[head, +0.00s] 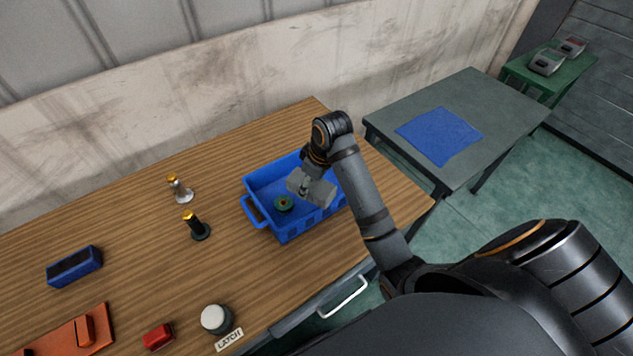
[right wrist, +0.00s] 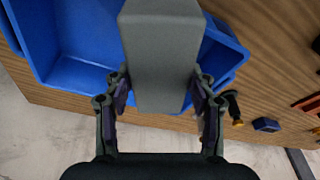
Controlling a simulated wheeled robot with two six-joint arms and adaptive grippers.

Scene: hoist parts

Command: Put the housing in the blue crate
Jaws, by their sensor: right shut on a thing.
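The housing, a grey block (head: 312,187), is held by my right gripper (head: 317,170) over the blue crate (head: 262,215). In the right wrist view the housing (right wrist: 165,60) fills the middle, and the fingers of my right gripper (right wrist: 162,92) are shut on its two sides. The crate (right wrist: 85,72) shows behind and beneath it. I cannot tell whether the housing touches the crate floor. My left gripper is not in view.
On the wooden table (head: 140,235) stand a silver part (head: 180,190), a dark yellow-topped part (head: 197,228), a blue box (head: 75,267), a red block (head: 158,337), an orange plate (head: 50,344) and a white-topped knob (head: 214,318). A grey table with a blue mat (head: 440,134) stands right.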

